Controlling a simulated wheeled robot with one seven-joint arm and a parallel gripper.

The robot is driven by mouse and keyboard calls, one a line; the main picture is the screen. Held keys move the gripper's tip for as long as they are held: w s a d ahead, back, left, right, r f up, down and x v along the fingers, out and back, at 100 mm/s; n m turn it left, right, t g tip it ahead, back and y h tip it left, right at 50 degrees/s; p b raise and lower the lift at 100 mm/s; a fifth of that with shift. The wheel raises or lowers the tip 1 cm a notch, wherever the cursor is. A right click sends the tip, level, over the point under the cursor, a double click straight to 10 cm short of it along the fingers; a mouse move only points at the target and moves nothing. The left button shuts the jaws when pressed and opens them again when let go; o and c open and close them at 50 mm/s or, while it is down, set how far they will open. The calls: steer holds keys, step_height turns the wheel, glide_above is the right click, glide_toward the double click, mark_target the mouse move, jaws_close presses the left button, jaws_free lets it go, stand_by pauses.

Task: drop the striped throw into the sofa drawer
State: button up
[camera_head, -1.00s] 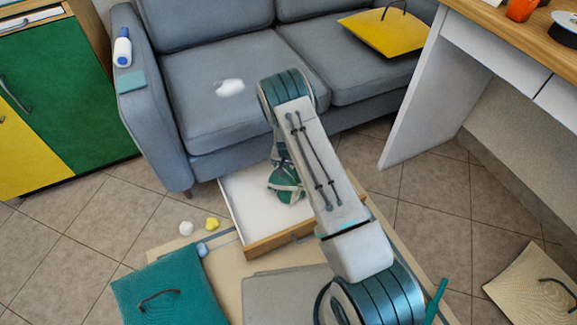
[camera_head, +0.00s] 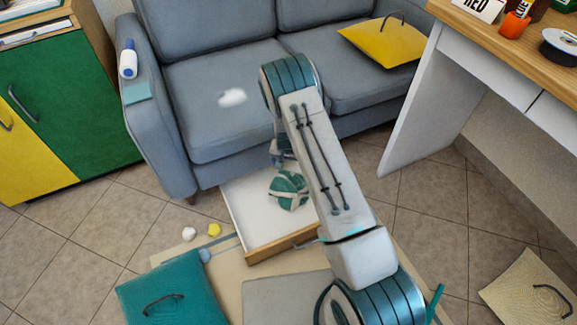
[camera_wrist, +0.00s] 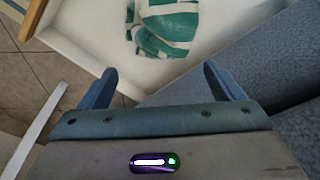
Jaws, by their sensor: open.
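The striped throw (camera_head: 288,190), green and white and bunched up, lies in the open sofa drawer (camera_head: 243,213) under the grey sofa. In the wrist view the throw (camera_wrist: 168,24) rests on the white drawer floor (camera_wrist: 85,32), beyond my fingertips.
The grey sofa (camera_head: 215,130) stands behind the drawer, with a yellow cushion (camera_head: 382,42) on its seat. A teal cushion (camera_head: 170,297) and small white (camera_head: 189,233) and yellow (camera_head: 214,229) lumps lie in front. A white desk (camera_head: 430,95) stands at right.

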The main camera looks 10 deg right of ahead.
step_height(320, 180, up, 7)
steer(key=s+p, duration=0.1)
steer(key=shift+a+p, duration=0.15)
steer(key=shift+p, duration=0.15)
steer(key=s+d+r+p, duration=0.1)
steer(key=s+r+p, duration=0.25)
steer(key=r, duration=0.85)
steer(key=s+r+n+y+p, duration=0.15)
steer(key=r+p, duration=0.35)
steer(key=r, duration=0.7)
steer(key=s+d+r+p, duration=0.1)
steer(key=s+r+p, duration=0.3)
steer(key=r, duration=0.7)
steer(key=s+d+r+n+p, duration=0.1)
steer(key=s+d+r+p, duration=0.1)
steer(key=s+r+p, duration=0.6)
steer(key=s+d+r+n+t+p, duration=0.1)
steer(key=s+d+r+p, duration=0.1)
steer(key=s+r+p, duration=0.6)
steer(key=s+r, duration=0.3)
steer(key=r, duration=0.3)
steer(key=s+r+h, duration=0.1)
steer(key=s+r, duration=0.2)
steer(key=r, duration=0.4)
steer(key=shift+s+d, duration=0.15)
steer(key=shift+s, duration=0.15)
